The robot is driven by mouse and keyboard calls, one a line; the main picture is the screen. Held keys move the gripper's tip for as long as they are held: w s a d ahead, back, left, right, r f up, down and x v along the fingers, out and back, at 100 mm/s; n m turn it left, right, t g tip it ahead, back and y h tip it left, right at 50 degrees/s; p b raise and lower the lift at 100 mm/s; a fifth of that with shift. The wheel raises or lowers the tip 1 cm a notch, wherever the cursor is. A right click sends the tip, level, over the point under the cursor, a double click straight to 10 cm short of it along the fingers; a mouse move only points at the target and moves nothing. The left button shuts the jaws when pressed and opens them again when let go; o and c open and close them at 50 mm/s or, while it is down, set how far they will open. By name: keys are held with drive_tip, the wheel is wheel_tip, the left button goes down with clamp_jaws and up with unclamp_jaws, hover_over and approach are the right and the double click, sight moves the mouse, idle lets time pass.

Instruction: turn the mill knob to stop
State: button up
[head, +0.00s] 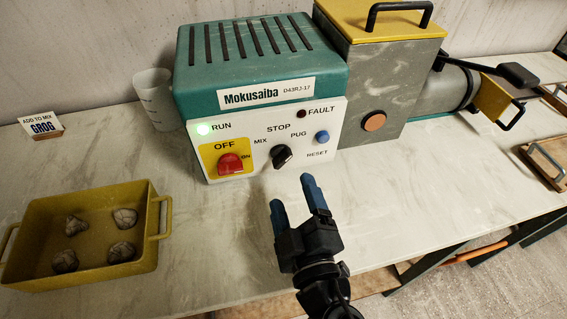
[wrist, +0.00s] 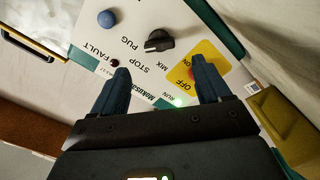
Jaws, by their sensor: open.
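The black mill knob (head: 281,156) is on the white front panel (head: 318,140) of the teal Mokusaiba mill, below the labels MIX, STOP and PUG. In the wrist view the knob (wrist: 158,41) has a pale mark on its grip, which seems to face PUG. My gripper (head: 293,192) is open and empty, in front of the panel and below the knob in the head view. In the wrist view the knob shows beyond and between the blue fingertips (wrist: 160,65), apart from them. The green RUN light (head: 204,129) is lit.
Left of the knob is a red OFF/ON switch (head: 230,164) on a yellow plate; right of it is a blue RESET button (head: 322,137). A yellow tray (head: 150,262) with several clay lumps stands at left. The tabletop before the panel is clear.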

sight(282, 163)
drive_tip(key=p+x, duration=0.2)
drive_tip(key=x, duration=0.4)
drive_tip(key=shift+w+a+r, duration=0.1)
drive_tip(key=shift+w, duration=0.15)
drive_tip(key=shift+w+a, duration=0.15)
drive_tip(key=shift+w, duration=0.5)
drive_tip(key=shift+c, duration=0.3)
drive_tip(key=c, duration=1)
